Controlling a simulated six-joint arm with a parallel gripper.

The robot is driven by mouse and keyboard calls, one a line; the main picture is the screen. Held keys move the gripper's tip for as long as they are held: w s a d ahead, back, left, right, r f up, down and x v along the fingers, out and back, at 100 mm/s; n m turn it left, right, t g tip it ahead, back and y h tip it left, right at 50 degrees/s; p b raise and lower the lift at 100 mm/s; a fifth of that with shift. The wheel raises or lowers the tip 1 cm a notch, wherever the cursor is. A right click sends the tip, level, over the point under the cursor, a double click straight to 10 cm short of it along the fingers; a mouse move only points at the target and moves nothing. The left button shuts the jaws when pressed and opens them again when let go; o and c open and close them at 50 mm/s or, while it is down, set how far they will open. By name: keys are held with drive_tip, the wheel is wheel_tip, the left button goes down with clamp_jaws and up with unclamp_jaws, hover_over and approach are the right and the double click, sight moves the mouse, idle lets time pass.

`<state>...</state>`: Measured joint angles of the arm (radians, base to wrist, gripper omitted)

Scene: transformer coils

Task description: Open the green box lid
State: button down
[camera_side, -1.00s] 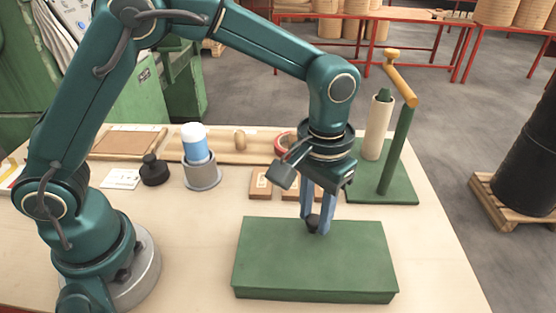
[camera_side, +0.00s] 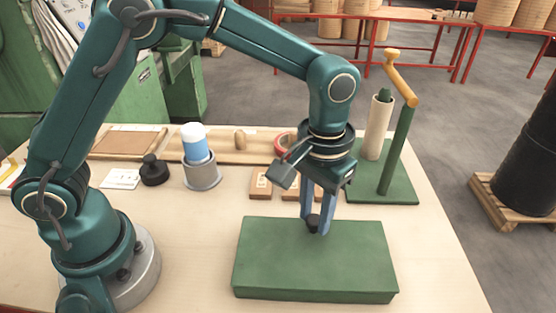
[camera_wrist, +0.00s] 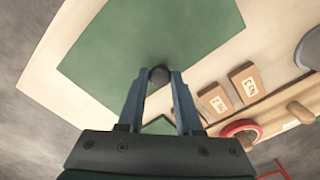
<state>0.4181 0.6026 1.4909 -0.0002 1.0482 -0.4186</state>
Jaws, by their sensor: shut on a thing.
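The green box (camera_side: 315,270) stands at the front of the table with its flat lid (camera_side: 290,243) lying closed on top. In the wrist view the lid (camera_wrist: 110,45) fills the upper middle. My gripper (camera_side: 317,229) points down at the lid's far part. Its blue fingers are shut on the dark round knob (camera_side: 312,221) on the lid. The knob (camera_wrist: 159,75) also shows between the fingertips in the wrist view. The fingers hide part of the knob.
Small wooden blocks (camera_side: 261,184) lie just behind the box. A green stand (camera_side: 396,155) with a crank and a pale roll (camera_side: 377,125) is at the back right. A grey holder with a blue-white cylinder (camera_side: 195,143) and a black knobbed piece (camera_side: 154,170) stand left. Table beside the box is clear.

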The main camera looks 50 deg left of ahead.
sight(317, 222)
drive_tip(key=shift+r, duration=0.1)
idle(0.3)
drive_tip(key=shift+s+d+r+t+y, duration=0.2)
drive_tip(key=shift+r+t+y, duration=0.1)
drive_tip(key=shift+r+t, duration=0.1)
drive_tip(key=shift+s+d+r+t+y, duration=0.1)
drive_tip(key=shift+d+r+t+y, duration=0.05)
drive_tip(key=shift+r+t+y, duration=0.2)
drive_tip(key=shift+s+d+r+t+y, duration=0.35)
drive_tip(key=shift+r+t+y, duration=0.1)
drive_tip(key=shift+r, duration=0.1)
drive_tip(key=shift+s+d+r+t+y, duration=0.2)
drive_tip(key=shift+d+r+t+y, duration=0.2)
drive_tip(key=shift+r, duration=0.1)
drive_tip(key=shift+s+d+r, duration=0.1)
drive_tip(key=shift+s+r, duration=0.1)
drive_tip(key=shift+r, duration=0.1)
drive_tip(key=s+d+r, duration=0.1)
drive_tip(key=s+d, duration=0.6)
drive_tip(key=shift+s+d+r, duration=0.3)
drive_tip(key=shift+s+r, duration=0.05)
drive_tip(key=shift+s, duration=0.05)
drive_tip(key=shift+w, duration=0.1)
